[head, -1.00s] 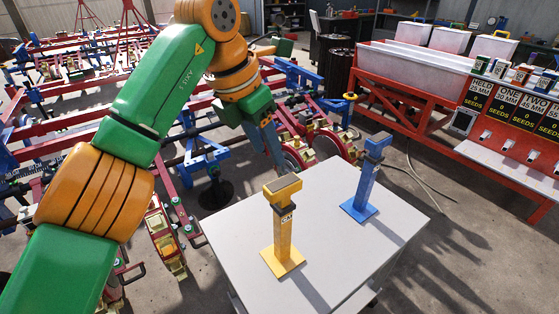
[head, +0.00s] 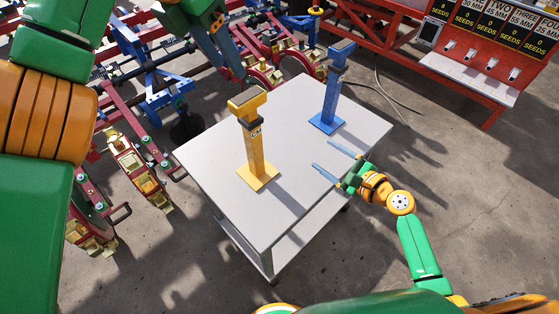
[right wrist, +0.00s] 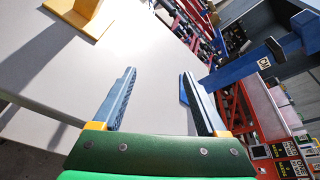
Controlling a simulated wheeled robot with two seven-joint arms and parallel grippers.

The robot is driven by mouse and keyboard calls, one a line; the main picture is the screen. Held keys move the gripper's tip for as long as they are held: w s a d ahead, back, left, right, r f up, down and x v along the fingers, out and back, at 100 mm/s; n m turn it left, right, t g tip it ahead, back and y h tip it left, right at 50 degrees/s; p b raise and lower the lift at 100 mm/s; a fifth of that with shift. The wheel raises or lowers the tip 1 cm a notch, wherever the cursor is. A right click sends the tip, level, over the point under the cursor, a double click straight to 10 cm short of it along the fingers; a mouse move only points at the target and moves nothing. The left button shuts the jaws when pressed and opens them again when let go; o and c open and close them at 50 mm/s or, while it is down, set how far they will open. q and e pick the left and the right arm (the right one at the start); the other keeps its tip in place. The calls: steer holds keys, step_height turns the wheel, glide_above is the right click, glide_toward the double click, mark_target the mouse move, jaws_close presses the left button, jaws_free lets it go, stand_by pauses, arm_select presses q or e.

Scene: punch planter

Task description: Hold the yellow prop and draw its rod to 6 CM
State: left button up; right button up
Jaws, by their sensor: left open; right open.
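The yellow prop (head: 257,150) stands upright on the grey table (head: 215,165), with a square foot, a dark band, a small label and a flat dark-topped head. Its rod reading is too small to tell. Its foot shows at the upper left of the right wrist view (right wrist: 92,20). My left gripper (head: 236,72) is open and empty, up beyond the yellow prop's head and apart from it. My right gripper (head: 321,154) is open over the table's right side, its fingers toward the props. Nothing is between its fingers in the right wrist view (right wrist: 158,73).
A blue prop (head: 330,97) of like shape stands upright at the table's far right corner. It also shows at the right of the right wrist view (right wrist: 238,67). Red and blue farm machinery (head: 150,95) stands behind the table. The table's front is clear.

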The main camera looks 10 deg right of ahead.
mark_target(258, 146)
steer(key=s+a+r+m+t+y, duration=0.1)
steer(key=s+a+r+m+y, duration=0.15)
steer(key=a, duration=0.45)
steer(key=s+a+r+m+t+y, duration=0.1)
steer(key=a+r+m, duration=0.25)
steer(key=a, duration=0.25)
steer(key=x, duration=0.7)
steer(key=shift+a+f, duration=0.25)
steer(key=shift+f, duration=0.05)
jaws_close()
stand_by(0.3)
stand_by(0.6)
